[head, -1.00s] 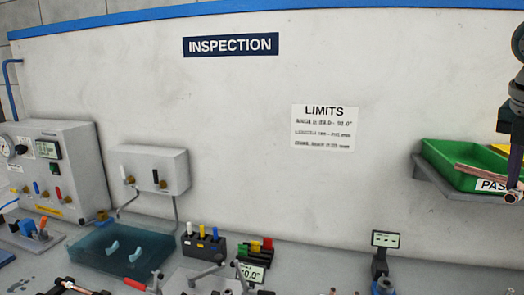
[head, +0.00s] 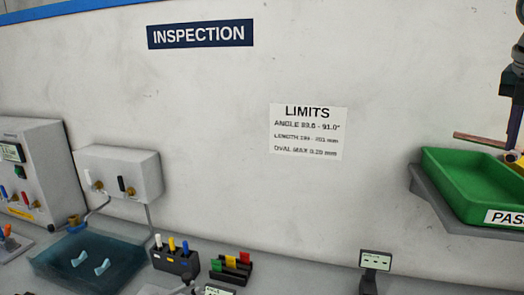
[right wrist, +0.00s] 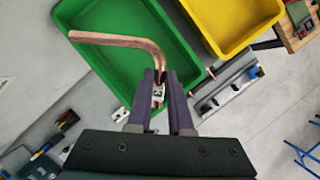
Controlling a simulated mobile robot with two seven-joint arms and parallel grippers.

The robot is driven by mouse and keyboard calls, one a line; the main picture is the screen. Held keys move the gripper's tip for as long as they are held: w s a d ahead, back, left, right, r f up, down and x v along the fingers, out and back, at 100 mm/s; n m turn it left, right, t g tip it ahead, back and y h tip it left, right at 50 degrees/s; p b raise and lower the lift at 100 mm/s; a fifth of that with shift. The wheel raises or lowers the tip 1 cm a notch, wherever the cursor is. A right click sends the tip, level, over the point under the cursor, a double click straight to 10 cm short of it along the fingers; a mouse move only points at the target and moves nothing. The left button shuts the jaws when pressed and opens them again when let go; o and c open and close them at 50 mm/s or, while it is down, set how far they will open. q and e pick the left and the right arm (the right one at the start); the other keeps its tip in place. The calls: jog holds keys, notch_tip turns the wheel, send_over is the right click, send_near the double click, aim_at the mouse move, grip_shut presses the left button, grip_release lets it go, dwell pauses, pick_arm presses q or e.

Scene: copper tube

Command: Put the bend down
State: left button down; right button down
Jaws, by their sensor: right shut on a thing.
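The copper bend (right wrist: 122,39) is an L-shaped tube, held near the end of one leg in my right gripper (right wrist: 160,88). In the right wrist view its other leg reaches left over the green tray (right wrist: 73,14). In the head view the bend (head: 482,138) shows as a nearly level bar above the back edge of the green PASS tray (head: 455,187), apart from the tray's floor as far as I can see. My right gripper (head: 512,146) is at the right picture edge, partly cut off. The visible tray floor is empty. My left gripper is out of view.
The green tray stands on a grey wall shelf (head: 428,191). A yellow tray (right wrist: 232,25) lies beside it in the right wrist view.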

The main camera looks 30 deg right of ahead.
aim_at(512, 154)
notch_tip(512, 154, down, 11)
jog(key=shift+r+b, duration=0.15)
jog(key=shift+b, duration=0.2)
jog(key=c, duration=0.8)
grip_release()
jog(key=shift+r, duration=0.1)
jog(key=shift+a+r, duration=0.1)
jog(key=shift+r, duration=0.2)
jog(key=p+v, duration=0.1)
jog(key=v, duration=1)
jog(key=shift+r, duration=0.1)
